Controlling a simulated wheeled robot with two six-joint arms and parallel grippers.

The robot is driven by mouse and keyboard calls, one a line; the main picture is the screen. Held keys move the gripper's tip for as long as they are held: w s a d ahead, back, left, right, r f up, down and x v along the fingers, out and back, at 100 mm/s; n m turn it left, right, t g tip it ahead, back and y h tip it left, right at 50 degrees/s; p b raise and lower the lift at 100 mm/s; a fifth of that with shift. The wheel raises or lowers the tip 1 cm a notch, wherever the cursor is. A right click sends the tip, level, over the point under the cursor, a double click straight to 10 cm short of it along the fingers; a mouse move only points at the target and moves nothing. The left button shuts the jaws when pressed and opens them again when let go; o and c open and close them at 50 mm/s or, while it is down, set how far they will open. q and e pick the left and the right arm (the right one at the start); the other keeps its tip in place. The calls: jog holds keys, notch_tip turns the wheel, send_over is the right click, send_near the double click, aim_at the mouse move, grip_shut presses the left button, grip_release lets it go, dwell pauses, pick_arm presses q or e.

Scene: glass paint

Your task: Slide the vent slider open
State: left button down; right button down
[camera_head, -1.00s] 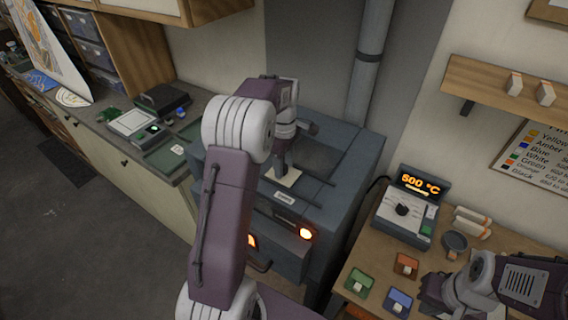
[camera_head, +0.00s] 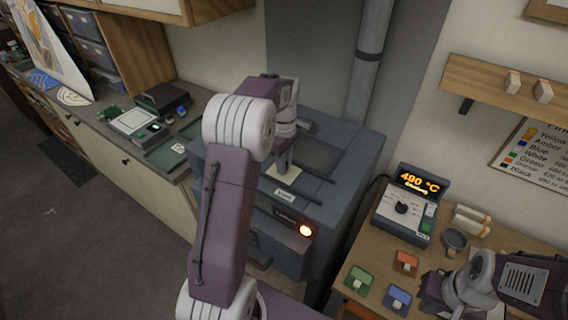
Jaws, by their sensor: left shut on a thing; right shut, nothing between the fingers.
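The kiln (camera_head: 350,165) is a blue-grey box in the middle of the view, with a small white label (camera_head: 286,194) on its front top edge. A pale plate (camera_head: 290,177), which looks like the vent slider's, lies on the top just behind the label. My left gripper (camera_head: 281,170) points down at this plate and is shut on the vent slider; its fingertips and the grip itself are partly hidden by my arm. My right gripper (camera_head: 436,293) is at the lower right, above the bench; it is shut and empty, and its fingertips are not clear.
A controller (camera_head: 405,212) reading 490 °C stands on the wooden bench (camera_head: 380,262) at right. A grey cup (camera_head: 455,241) and green, orange and blue trays (camera_head: 398,299) are near my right arm. A grey counter (camera_head: 192,106) runs at left. A flue pipe (camera_head: 368,60) rises behind the kiln.

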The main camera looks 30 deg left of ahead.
aim_at(308, 184)
pick_arm(q)
jog(key=shift+f, duration=0.1)
dwell(0.8)
jog(key=d, duration=0.8)
jog(key=shift+s+d, duration=0.25)
jog(key=shift+s, duration=0.15)
jog(key=shift+a, duration=0.25)
jog(key=c, duration=1.5)
grip_release()
jog(key=shift+d, duration=0.1)
jog(key=shift+o, duration=1.1)
jog(key=shift+d, duration=0.15)
jog(key=shift+w, duration=0.1)
